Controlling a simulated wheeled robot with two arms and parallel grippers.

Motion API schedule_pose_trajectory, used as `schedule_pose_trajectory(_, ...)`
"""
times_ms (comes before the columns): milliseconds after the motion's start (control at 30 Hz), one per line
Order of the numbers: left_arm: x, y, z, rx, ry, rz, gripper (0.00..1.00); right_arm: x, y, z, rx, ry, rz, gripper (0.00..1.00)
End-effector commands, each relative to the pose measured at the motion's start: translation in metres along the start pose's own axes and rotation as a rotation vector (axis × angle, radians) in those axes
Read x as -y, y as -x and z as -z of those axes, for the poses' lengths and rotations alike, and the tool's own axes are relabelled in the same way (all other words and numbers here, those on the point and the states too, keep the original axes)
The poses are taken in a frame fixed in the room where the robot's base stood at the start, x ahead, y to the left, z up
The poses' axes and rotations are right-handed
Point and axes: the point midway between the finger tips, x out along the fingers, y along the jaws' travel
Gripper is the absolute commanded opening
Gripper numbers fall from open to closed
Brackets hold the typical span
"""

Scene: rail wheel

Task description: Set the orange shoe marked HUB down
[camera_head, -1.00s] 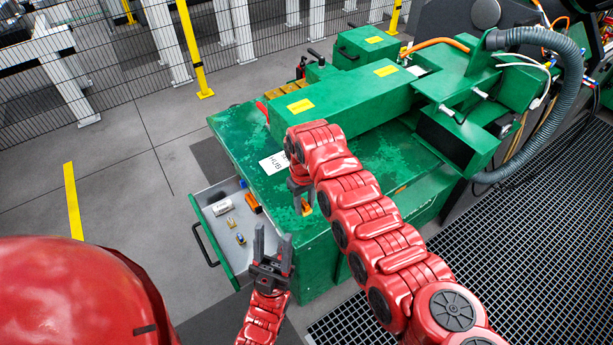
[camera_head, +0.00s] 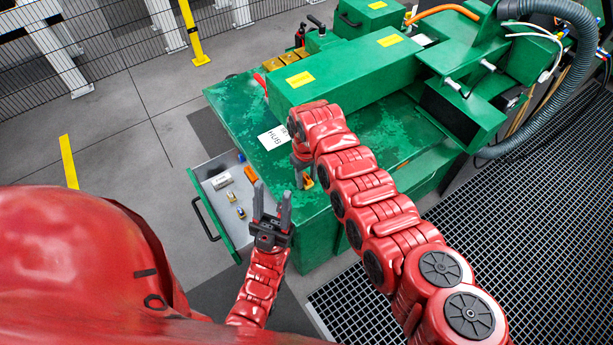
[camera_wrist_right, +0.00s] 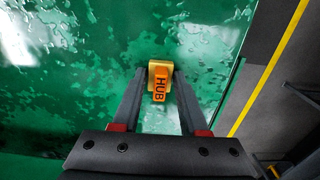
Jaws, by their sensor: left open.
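The orange shoe marked HUB (camera_wrist_right: 161,85) sits between the fingertips of my right gripper (camera_wrist_right: 161,80), with a finger against each side. A brass-coloured part shows around its far end. In the head view the shoe (camera_head: 308,183) is a small orange patch below my right gripper (camera_head: 302,172), over the front of the green bench top (camera_head: 235,125). I cannot tell whether it touches the surface. My left gripper (camera_head: 270,208) is open and empty, fingers up, in front of the open drawer. A white card reading HUB (camera_head: 272,138) lies on the bench top, partly hidden by my right arm.
The open drawer (camera_head: 204,208) holds a white cylinder (camera_head: 221,181), an orange piece (camera_head: 251,175) and small yellow and blue items. A green machine beam (camera_head: 345,75) crosses the bench behind my right arm. Floor grating (camera_head: 480,200) lies to the right.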

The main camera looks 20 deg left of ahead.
Motion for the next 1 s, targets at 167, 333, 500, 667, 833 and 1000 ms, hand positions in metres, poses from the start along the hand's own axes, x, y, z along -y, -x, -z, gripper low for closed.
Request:
schedule_pose_trajectory(167, 0.0, -0.001, 0.0, 0.0, 0.0, 0.0, 0.48, 0.0, 0.001, 0.0, 0.0, 0.0, 0.0, 0.66)
schedule_pose_trajectory(333, 0.0, -0.001, 0.0, 0.0, 0.0, 0.0, 0.48, 0.0, 0.001, 0.0, 0.0, 0.0, 0.0, 0.66)
schedule_pose_trajectory(500, 0.0, -0.006, 0.001, 0.0, 0.0, 0.0, 0.48, -0.001, 0.007, 0.0, -0.001, 0.0, 0.0, 0.66)
schedule_pose_trajectory(667, 0.0, -0.001, 0.0, 0.0, 0.0, 0.0, 0.48, -0.001, 0.022, 0.002, -0.006, 0.0, -0.001, 0.66)
schedule_pose_trajectory(833, -0.001, 0.011, -0.002, 0.0, 0.0, 0.0, 0.48, -0.001, 0.053, 0.002, -0.008, -0.001, -0.002, 0.66)
schedule_pose_trajectory(1000, -0.001, 0.024, -0.004, 0.0, 0.0, 0.0, 0.48, -0.001, 0.09, 0.001, -0.006, 0.0, -0.002, 0.66)
